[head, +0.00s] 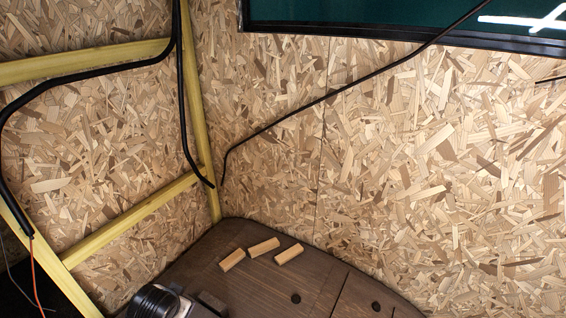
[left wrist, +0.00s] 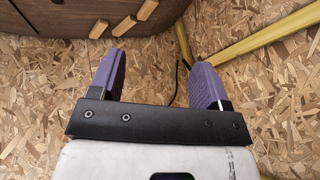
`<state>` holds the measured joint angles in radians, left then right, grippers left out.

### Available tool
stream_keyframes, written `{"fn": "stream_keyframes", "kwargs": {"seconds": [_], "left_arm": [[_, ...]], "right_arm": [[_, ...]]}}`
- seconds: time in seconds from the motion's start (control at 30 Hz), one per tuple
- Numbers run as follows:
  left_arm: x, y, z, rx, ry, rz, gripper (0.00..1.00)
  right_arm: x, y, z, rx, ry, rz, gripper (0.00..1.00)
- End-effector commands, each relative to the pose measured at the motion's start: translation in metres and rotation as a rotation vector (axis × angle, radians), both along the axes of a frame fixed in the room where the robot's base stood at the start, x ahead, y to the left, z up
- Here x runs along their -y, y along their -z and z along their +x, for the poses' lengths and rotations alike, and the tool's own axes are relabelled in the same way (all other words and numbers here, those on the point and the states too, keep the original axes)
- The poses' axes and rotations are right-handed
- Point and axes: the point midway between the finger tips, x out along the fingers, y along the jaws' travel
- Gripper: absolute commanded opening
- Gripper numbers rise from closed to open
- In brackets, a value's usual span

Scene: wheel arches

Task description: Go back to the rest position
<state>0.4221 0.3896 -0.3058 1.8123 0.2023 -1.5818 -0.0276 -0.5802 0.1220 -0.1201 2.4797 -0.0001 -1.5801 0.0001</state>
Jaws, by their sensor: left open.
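My left gripper (left wrist: 158,68) shows in the left wrist view, with two purple fingers spread wide. Nothing is between the fingers. Past the fingertips is chipboard wall, with the dark brown wheel arch box (left wrist: 50,18) at the upper left. Three small light wooden blocks lie on the box top in the head view: a left block (head: 232,260), a middle block (head: 263,247) and a right block (head: 289,254). They also show at the top of the left wrist view, apart from the gripper. My right gripper is in neither view.
The brown box top (head: 300,285) has round dark holes and a seam. Chipboard walls (head: 430,170) surround it. Yellow wooden battens (head: 130,215) cross the left wall. Black cables (head: 90,73) hang there, one running up to the dark-framed window (head: 350,20).

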Motion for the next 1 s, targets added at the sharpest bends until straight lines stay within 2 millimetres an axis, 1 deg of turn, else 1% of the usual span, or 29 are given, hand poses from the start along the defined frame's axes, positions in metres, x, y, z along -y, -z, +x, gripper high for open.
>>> {"fn": "stream_keyframes", "kwargs": {"seconds": [0.03,0.07,0.13,0.17,0.2,0.27,0.3,0.37,0.4,0.47,0.5,0.57,0.6,0.7,0.83,0.9,1.0], "left_arm": [[0.014,-0.018,-0.016,0.062,0.007,-0.017,0.7],[0.02,-0.027,-0.025,0.095,0.006,-0.026,0.7],[0.032,-0.042,-0.054,0.155,0.003,-0.053,0.7],[0.037,-0.048,-0.068,0.175,0.001,-0.065,0.7],[0.041,-0.052,-0.089,0.194,-0.003,-0.082,0.7],[0.046,-0.055,-0.118,0.205,-0.015,-0.107,0.7],[0.048,-0.055,-0.137,0.203,-0.024,-0.123,0.7],[0.05,-0.052,-0.166,0.185,-0.04,-0.148,0.7],[0.052,-0.049,-0.184,0.165,-0.052,-0.164,0.7],[0.054,-0.04,-0.209,0.122,-0.066,-0.186,0.7],[0.055,-0.033,-0.225,0.086,-0.078,-0.198,0.7],[0.056,-0.02,-0.248,0.025,-0.097,-0.21,0.7],[0.056,-0.009,-0.263,-0.019,-0.109,-0.216,0.7],[0.059,0.009,-0.296,-0.11,-0.129,-0.226,0.7],[0.062,0.023,-0.328,-0.193,-0.141,-0.231,0.7],[0.062,0.027,-0.339,-0.221,-0.145,-0.23,0.7],[0.062,0.031,-0.348,-0.245,-0.147,-0.228,0.7]], "right_arm": [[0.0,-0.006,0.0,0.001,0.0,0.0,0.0],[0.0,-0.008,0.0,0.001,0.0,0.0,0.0],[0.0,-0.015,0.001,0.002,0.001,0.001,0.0],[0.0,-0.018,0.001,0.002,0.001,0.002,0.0],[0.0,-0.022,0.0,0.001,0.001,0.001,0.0],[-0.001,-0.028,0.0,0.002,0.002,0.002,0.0],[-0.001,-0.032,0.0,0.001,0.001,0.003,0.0],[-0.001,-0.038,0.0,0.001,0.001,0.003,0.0],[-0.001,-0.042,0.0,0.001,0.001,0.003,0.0],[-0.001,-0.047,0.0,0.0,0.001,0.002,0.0],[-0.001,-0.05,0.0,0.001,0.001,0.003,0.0],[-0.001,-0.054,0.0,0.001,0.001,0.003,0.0],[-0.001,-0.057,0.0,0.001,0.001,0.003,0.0],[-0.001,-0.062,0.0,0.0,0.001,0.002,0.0],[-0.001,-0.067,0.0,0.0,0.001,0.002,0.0],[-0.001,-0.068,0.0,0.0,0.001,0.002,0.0],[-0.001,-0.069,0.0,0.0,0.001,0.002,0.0]]}}
